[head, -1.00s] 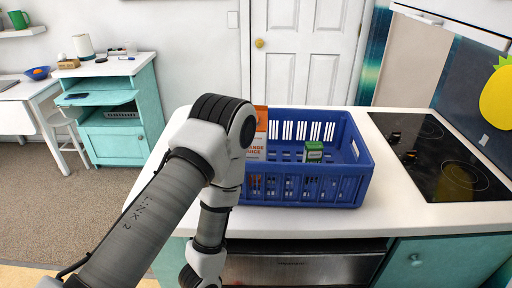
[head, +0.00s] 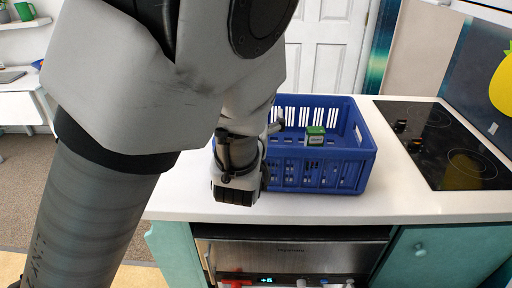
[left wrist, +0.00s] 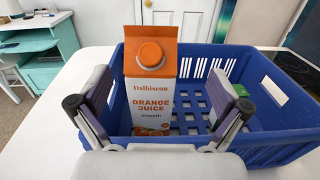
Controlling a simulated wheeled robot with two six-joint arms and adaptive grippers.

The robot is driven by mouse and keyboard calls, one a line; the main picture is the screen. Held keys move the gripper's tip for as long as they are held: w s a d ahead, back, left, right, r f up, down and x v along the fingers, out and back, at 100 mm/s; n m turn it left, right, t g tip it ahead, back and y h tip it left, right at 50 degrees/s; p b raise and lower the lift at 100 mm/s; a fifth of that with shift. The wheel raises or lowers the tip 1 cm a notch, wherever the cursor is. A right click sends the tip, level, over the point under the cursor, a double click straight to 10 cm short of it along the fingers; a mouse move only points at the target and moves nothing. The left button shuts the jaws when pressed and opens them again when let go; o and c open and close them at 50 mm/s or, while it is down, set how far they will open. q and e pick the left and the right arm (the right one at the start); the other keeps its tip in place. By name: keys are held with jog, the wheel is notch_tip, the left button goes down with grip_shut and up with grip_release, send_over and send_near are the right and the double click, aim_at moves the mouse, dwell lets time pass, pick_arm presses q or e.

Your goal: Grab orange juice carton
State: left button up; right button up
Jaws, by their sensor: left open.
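The orange juice carton (left wrist: 155,95), white with an orange top and round orange cap, stands upright at the near left of the blue crate (left wrist: 270,146) in the left wrist view. In the head view my arm hides the carton, while the crate (head: 318,178) shows on the white counter. My left gripper (left wrist: 163,92) is open, its two fingers spread to the left and right of the carton, which lies ahead between them. I cannot tell whether either finger touches it. My right gripper is not in view.
A small green-topped carton (head: 315,135) stands inside the crate, right of the juice. A black cooktop (head: 445,143) lies right of the crate. The counter (head: 330,206) in front of the crate is clear.

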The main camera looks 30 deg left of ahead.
pick_arm(q)
jog(key=w+a+p, duration=0.1)
jog(key=w+a, duration=0.2)
jog(key=shift+r, duration=0.15)
jog(key=x, duration=0.1)
jog(key=p+x, duration=0.1)
jog(key=x, duration=0.1)
jog(key=shift+w+d, duration=0.25)
jog(key=shift+w, duration=0.2)
jog(key=shift+s+a, duration=0.1)
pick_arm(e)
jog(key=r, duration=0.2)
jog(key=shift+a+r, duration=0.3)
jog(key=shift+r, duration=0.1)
pick_arm(q)
jog(key=c, duration=1.6)
grip_shut()
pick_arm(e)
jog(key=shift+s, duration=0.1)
